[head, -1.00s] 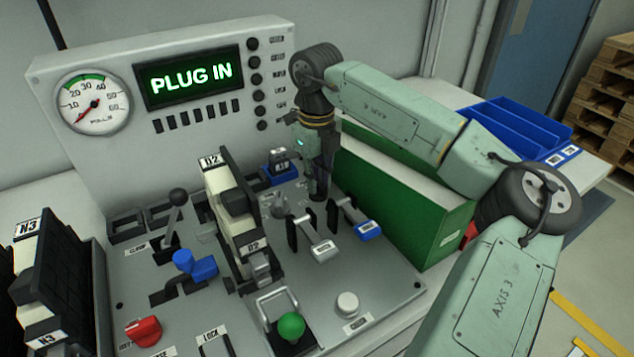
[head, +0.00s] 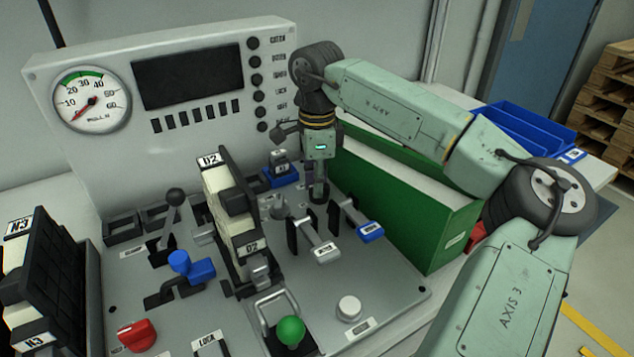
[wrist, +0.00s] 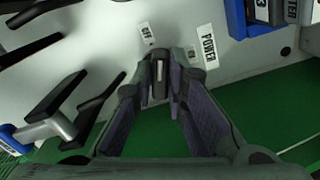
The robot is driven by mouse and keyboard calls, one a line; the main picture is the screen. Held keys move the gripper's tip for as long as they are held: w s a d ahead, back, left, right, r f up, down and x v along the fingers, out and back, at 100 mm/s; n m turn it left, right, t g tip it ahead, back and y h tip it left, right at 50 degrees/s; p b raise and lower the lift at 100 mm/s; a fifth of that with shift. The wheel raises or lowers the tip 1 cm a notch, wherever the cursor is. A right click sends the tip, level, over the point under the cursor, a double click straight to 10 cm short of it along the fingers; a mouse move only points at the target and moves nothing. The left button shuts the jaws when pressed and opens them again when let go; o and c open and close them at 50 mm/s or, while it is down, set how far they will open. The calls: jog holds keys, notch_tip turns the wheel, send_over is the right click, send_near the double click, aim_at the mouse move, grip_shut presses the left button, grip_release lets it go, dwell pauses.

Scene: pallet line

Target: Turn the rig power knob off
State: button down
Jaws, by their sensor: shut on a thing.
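The rig power knob (wrist: 159,82) is a dark knob with a pale pointer line. In the wrist view it sits between my fingertips, near labels reading OFF (wrist: 147,33) and POWER (wrist: 209,46). My gripper (wrist: 160,75) is shut on it, with the fingers on both sides. In the head view my gripper (head: 318,192) points down at the panel's back right, and the knob is mostly hidden by it. The display (head: 188,80) on the upright panel is dark and shows no text.
Two levers with grey (head: 322,250) and blue (head: 369,231) handles stand just in front of my gripper. A green box (head: 400,215) stands close on the right. A blue-based block (head: 281,172) is to the left. A D2 module (head: 230,205) stands mid-panel.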

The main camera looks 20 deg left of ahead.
jog(key=shift+n, duration=2.1)
jog(key=c, duration=1.6)
grip_release()
notch_tip(320, 180, up, 12)
